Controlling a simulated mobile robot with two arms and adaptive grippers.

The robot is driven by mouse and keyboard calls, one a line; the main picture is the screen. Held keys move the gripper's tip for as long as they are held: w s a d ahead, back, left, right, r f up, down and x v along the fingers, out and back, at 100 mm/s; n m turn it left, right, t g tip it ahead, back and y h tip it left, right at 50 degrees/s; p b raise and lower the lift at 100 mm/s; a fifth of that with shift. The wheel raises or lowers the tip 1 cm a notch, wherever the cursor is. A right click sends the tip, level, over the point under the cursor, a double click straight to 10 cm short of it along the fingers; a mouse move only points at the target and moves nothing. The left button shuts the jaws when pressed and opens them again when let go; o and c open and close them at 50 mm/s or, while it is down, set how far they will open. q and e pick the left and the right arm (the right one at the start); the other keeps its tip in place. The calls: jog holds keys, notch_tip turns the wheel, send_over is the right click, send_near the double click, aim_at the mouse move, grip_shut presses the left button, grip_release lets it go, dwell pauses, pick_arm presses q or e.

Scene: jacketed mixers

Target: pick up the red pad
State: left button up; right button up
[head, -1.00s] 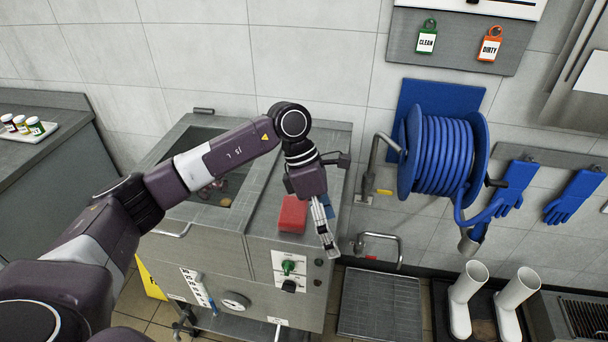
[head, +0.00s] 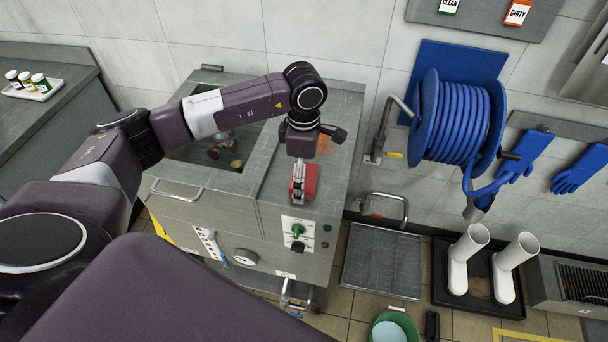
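The red pad (head: 311,181) lies on the steel top of the mixer (head: 268,182), near its front edge and above the green and black knobs. My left gripper (head: 298,196) points down over the pad, and its fingers cover the pad's left part. The fingers are seen nearly edge-on, so I cannot tell whether they are open or shut, or whether they touch the pad. My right gripper is not in view.
The mixer's open tank (head: 215,150) is left of the pad. An orange-brown patch (head: 324,145) shows behind my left wrist. A blue hose reel (head: 455,120) hangs on the wall to the right. A green bucket (head: 393,328) stands on the floor.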

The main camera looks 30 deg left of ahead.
pick_arm(q)
jog(key=shift+d, duration=0.1)
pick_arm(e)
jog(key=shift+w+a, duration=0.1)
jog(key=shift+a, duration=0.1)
pick_arm(q)
jog(key=c, duration=1)
jog(key=shift+c, duration=0.2)
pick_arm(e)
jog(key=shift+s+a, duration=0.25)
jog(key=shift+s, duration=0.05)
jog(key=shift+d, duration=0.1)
pick_arm(q)
jog(key=shift+r+b, duration=0.3)
jog(key=shift+r, duration=0.15)
notch_tip(320, 180, up, 19)
jog(key=b, duration=0.3)
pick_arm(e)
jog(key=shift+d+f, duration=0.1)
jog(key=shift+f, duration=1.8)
